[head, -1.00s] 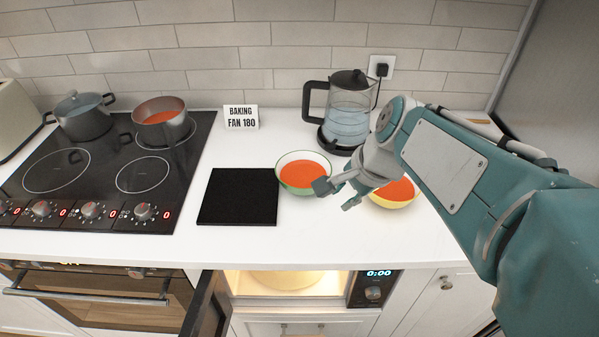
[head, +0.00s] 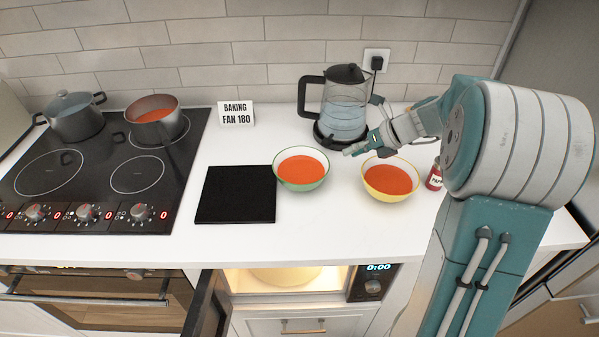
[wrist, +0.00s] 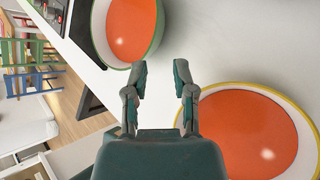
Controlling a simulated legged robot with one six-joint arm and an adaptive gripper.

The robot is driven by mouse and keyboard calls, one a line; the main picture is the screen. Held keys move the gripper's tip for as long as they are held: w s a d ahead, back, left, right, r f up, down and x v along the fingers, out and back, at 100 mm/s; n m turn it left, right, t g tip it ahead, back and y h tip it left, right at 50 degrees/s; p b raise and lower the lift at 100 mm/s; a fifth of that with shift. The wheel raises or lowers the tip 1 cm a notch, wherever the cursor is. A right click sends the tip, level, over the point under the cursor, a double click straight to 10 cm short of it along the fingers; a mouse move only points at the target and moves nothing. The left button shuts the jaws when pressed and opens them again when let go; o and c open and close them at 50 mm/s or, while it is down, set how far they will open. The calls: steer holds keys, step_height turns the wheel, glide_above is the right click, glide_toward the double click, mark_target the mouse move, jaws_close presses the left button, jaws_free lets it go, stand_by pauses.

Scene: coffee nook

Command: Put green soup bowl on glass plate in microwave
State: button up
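The green soup bowl (head: 302,172), white inside with orange soup, stands upright on the counter right of a black board. In the wrist view the green bowl (wrist: 128,30) is at the top, beyond my fingertips. My gripper (wrist: 162,78) is open and empty, with a clear gap between its fingers. In the head view it is above the counter, in front of the kettle and right of the green bowl, apart from it. The microwave (head: 372,284) below the counter is lit with its door (head: 207,307) open. The glass plate (head: 285,277) is partly visible inside.
A yellow bowl of soup (head: 390,180) stands right of the green bowl, with a red jar (head: 435,177) beside it. The kettle (head: 344,108) is behind. The black board (head: 236,195) and the hob (head: 85,180) with two pots are left. Bare counter lies in front of the bowls.

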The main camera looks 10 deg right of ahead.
mark_target(323, 164)
steer(key=x, duration=1.2)
jaws_close()
